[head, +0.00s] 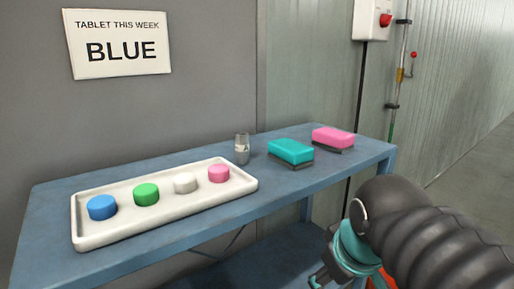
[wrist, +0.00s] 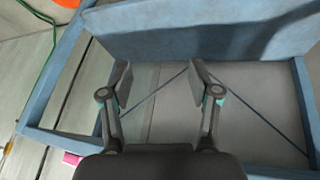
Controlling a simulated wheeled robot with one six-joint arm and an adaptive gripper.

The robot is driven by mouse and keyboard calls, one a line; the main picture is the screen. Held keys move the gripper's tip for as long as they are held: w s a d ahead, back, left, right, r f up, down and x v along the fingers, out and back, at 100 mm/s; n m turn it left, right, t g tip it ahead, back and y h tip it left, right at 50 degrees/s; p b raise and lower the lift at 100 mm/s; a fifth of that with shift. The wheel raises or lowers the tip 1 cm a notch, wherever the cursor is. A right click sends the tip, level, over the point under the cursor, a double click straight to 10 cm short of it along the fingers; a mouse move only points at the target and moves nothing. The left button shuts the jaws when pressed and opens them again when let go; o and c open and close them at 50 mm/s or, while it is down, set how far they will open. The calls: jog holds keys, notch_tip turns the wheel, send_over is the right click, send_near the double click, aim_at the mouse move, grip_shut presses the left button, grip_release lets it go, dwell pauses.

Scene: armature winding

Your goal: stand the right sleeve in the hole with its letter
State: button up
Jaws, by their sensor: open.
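No lettered sleeve and no lettered hole can be made out in either view. A small grey metal cylinder (head: 242,148) stands upright on the blue table (head: 330,180), behind the tray's right end; no letter is readable on it. My gripper (wrist: 160,78) is open, with nothing between its fingers in the wrist view. In the head view my gripper (head: 318,281) is low at the bottom right, in front of the table and below its top, apart from everything on it. The wrist view looks onto the table's blue frame and a grey surface.
A white tray (head: 165,221) holds blue (head: 102,207), green (head: 146,194), white (head: 185,183) and pink (head: 219,173) round tablets. Teal (head: 290,151) and pink (head: 333,138) blocks sit on dark bases at right. A wall sign (head: 118,43) reads "TABLET THIS WEEK BLUE". The table's front strip is clear.

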jog(key=w+a+r+n, duration=0.2)
jog(key=w+r+n, duration=0.2)
jog(key=r, duration=0.2)
jog(key=w+a+r+n, duration=0.2)
jog(key=w+r+n, duration=0.2)
jog(key=r+n, duration=0.1)
jog(key=w+a+r+n, duration=0.2)
jog(key=w+r+n, duration=0.2)
jog(key=r, duration=0.4)
jog(key=shift+w+a+r+n, duration=0.1)
jog(key=shift+w+n, duration=0.05)
jog(key=shift+n, duration=0.45)
jog(key=w+a+r+n, duration=0.4)
jog(key=r+n, duration=0.2)
jog(key=n, duration=0.1)
jog(key=n+g, duration=0.1)
jog(key=n, duration=0.8)
send_near(242, 135)
jog(key=shift+a+x, duration=0.2)
jog(key=shift+x, duration=1.2)
jog(key=shift+a+x, duration=0.15)
jog(key=shift+x, duration=1.25)
jog(key=shift+d+x, duration=0.15)
jog(key=shift+x, duration=1.2)
jog(key=shift+d+x, duration=0.15)
jog(key=shift+x, duration=1.2)
grip_shut()
